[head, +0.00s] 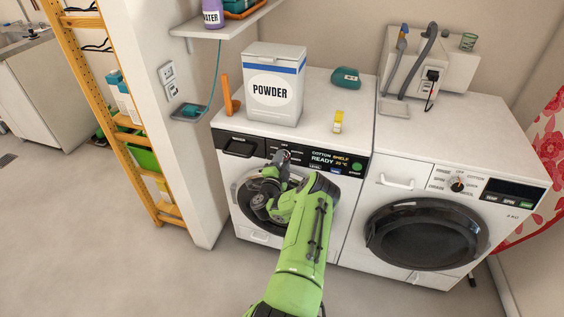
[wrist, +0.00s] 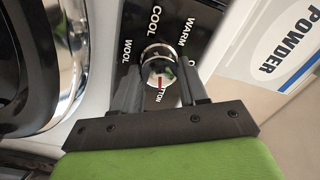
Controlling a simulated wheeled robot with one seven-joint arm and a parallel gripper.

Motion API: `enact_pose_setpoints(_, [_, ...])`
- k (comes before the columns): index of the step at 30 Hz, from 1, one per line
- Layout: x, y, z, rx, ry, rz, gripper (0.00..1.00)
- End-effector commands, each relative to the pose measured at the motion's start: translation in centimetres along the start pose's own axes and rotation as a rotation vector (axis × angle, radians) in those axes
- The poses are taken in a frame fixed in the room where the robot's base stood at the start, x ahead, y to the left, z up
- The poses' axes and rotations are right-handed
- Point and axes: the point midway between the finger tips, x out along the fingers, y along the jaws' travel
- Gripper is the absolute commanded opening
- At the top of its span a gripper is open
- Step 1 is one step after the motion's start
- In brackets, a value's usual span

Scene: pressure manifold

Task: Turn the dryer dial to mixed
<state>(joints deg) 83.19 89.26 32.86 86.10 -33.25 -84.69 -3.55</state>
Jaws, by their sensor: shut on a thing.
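The dryer (head: 225,175) is the left white machine; its display (head: 328,160) reads COTTON SHELF, READY and a temperature. Its round silver dial (wrist: 158,60) is in the wrist view, with a red line towards a partly covered label ending in "TON". WOOL, COOL and WARM stand around it; I cannot read a mixed label. My gripper (head: 281,158) is at the dryer's panel, its two dark fingers shut on opposite sides of the dial. The fingers hide some lettering. In the head view my gripper covers most of the dial.
A second white machine (head: 430,165) with its own dial (head: 457,184) stands on the right. A powder box (head: 274,85), a green object (head: 346,77) and a small yellow-topped item (head: 338,122) stand on the dryer. A shelf (head: 225,25) hangs above left. The floor in front is clear.

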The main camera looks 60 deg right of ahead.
Motion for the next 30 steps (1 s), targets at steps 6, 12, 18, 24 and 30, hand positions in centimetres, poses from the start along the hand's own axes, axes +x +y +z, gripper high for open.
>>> enact_pose_setpoints(6, [-0.03,0.24,0.04,0.204,0.008,0.003,0.12])
enact_pose_setpoints(12, [-0.04,0.33,0.10,0.391,0.014,0.005,0.12])
enact_pose_setpoints(18, [-0.04,0.39,0.13,0.559,0.020,0.006,0.12])
enact_pose_setpoints(24, [-0.04,0.41,0.15,0.686,0.024,0.007,0.12])
enact_pose_setpoints(30, [-0.05,0.42,0.17,0.766,0.027,0.008,0.12])
